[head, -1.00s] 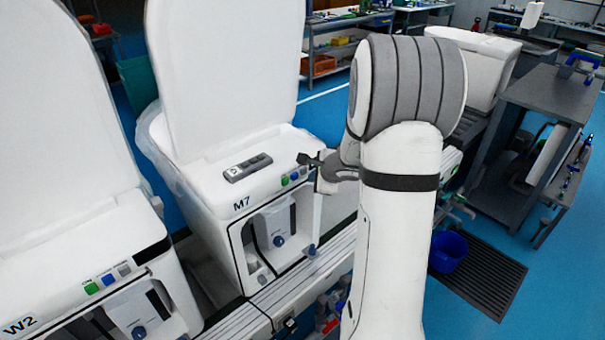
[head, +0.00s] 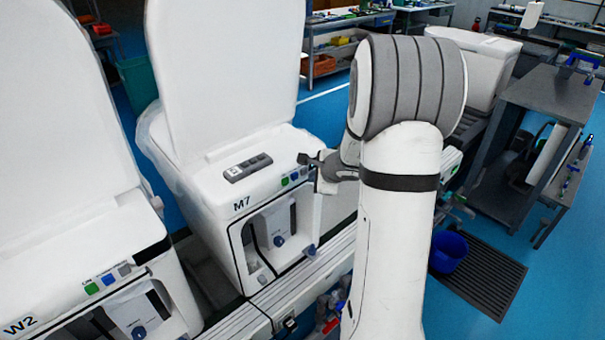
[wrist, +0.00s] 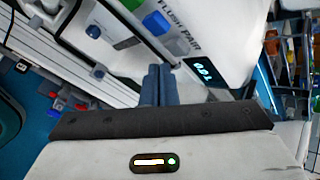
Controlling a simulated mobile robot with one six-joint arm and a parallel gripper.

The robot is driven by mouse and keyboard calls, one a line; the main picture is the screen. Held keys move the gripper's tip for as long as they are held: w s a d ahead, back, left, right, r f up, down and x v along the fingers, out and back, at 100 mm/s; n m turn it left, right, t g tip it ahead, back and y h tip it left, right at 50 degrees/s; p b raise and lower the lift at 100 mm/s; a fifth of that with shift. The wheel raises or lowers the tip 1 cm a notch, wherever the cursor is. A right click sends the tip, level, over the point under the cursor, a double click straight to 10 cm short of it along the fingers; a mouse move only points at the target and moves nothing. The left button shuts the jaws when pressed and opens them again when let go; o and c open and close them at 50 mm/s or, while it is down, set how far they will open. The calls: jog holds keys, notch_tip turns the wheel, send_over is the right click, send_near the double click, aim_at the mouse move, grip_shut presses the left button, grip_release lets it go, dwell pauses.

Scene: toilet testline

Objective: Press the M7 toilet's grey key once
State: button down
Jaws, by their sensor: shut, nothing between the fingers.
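The white M7 toilet (head: 225,200) stands left of my arm in the head view, its lid raised. On its front edge is a row of green (head: 284,181), blue (head: 294,177) and grey (head: 304,171) keys. In the wrist view the grey key (wrist: 178,47) lies just beyond my fingertips, slightly to the right, after the green (wrist: 132,4) and blue (wrist: 155,22) keys. My gripper (wrist: 160,70) is shut and empty. In the head view my gripper (head: 305,159) is close by the grey key. I cannot tell whether it touches.
A lit display (wrist: 203,72) sits beside the keys. A second toilet, W2 (head: 60,290), stands at the lower left with similar keys. A grey control strip (head: 248,168) lies on M7's top. A blue bucket (head: 448,251) and dark grey shelving (head: 545,95) are at the right.

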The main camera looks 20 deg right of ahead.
jog(key=shift+w, duration=0.15)
dwell(0.5)
jog(key=shift+w+a, duration=0.15)
jog(key=shift+w, duration=0.2)
jog(key=shift+w+a, duration=0.15)
jog(key=shift+w, duration=0.25)
dwell(0.6)
jog(key=shift+s+b, duration=0.15)
jog(key=shift+b, duration=0.15)
jog(key=shift+s+d+b, duration=0.25)
jog(key=shift+s+b, duration=0.05)
jog(key=shift+s, duration=0.35)
jog(key=shift+s+d, duration=0.1)
jog(key=s, duration=0.1)
jog(key=s+d+b, duration=0.1)
jog(key=s, duration=0.2)
jog(key=shift+s+d, duration=0.25)
dwell(0.6)
